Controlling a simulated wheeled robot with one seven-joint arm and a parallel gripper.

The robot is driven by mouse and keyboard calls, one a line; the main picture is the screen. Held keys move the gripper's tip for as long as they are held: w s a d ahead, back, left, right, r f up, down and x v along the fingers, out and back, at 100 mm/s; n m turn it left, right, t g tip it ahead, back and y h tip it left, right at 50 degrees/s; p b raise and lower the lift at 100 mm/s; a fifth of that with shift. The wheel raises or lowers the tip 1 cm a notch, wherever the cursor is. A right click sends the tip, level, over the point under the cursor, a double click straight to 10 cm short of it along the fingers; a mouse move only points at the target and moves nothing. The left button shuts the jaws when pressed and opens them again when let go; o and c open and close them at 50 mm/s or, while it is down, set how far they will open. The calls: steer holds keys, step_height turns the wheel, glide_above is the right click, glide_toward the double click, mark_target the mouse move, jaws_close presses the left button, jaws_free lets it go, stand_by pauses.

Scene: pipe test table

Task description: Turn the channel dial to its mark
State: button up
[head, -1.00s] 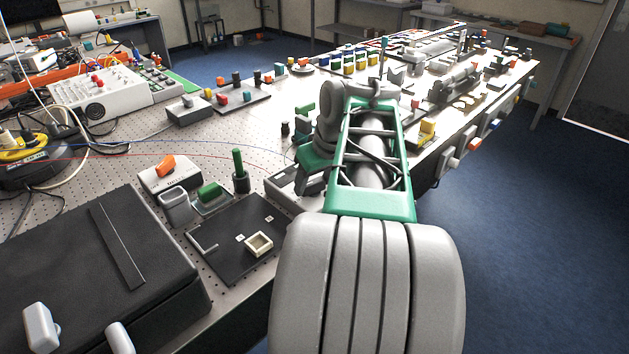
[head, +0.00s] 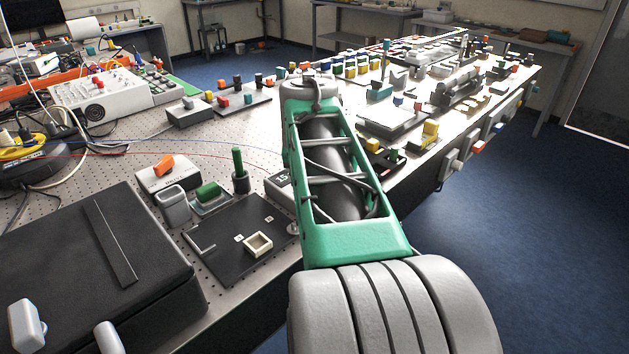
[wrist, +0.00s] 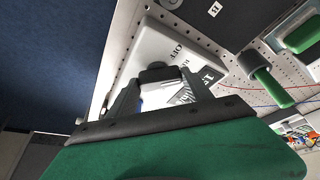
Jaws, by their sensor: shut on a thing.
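In the wrist view a small black knob, which looks like the channel dial (wrist: 157,73), sits on a white box (wrist: 165,43) lettered "OFF". My gripper (wrist: 158,84) has its two dark fingers on either side of the knob and is shut on it. A black-and-white printed label (wrist: 209,75) on the box is partly covered by a finger. The dial's mark cannot be made out. In the head view the box (head: 280,188) shows a "15" label, and my arm hides the dial and the gripper.
A green peg (head: 238,168) stands close by the box and also shows in the wrist view (wrist: 271,87). A dark plate (head: 225,265) with a small cream frame (head: 258,243) lies in front. A box with an orange switch (head: 165,165) is left. The table edge is near.

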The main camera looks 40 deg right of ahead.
stand_by(0.4)
steer(key=o, duration=1.4)
steer(key=shift+c, duration=0.2)
steer(key=p+v, duration=0.1)
steer(key=v, duration=0.6)
steer(key=shift+r, duration=0.4)
steer(key=shift+s+a, duration=0.1)
steer(key=shift+a, duration=0.05)
